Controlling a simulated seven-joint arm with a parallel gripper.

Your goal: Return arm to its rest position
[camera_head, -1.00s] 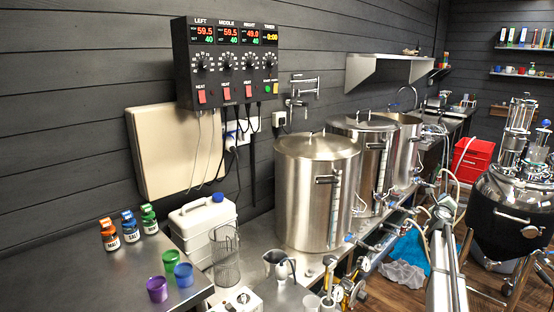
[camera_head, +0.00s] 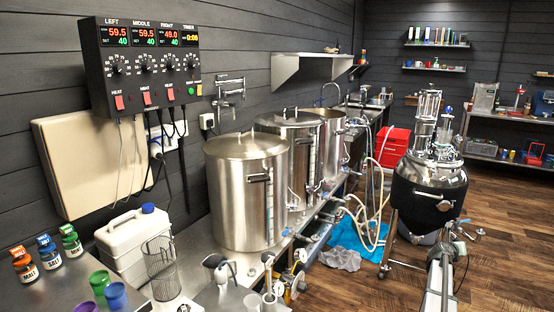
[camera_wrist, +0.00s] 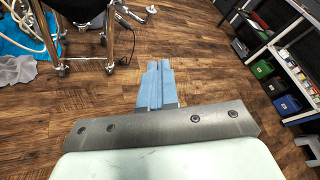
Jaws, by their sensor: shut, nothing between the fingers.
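My gripper (camera_wrist: 155,85) shows in the wrist view as two light-blue fingers pressed together, with nothing between them. It points out over the bare wooden floor, touching nothing that I can see. In the head view, part of my arm (camera_head: 438,280) reaches up from the bottom edge at the right, in front of the conical steel vessel; I cannot make out the fingertips there.
The dark-bodied steel vessel (camera_head: 428,190) stands on legs ahead. Steel kettles (camera_head: 245,200) line the bench at left, below the control box (camera_head: 145,65). Hoses and a blue sheet (camera_head: 355,235) lie between. Floor (camera_head: 510,240) is clear at right.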

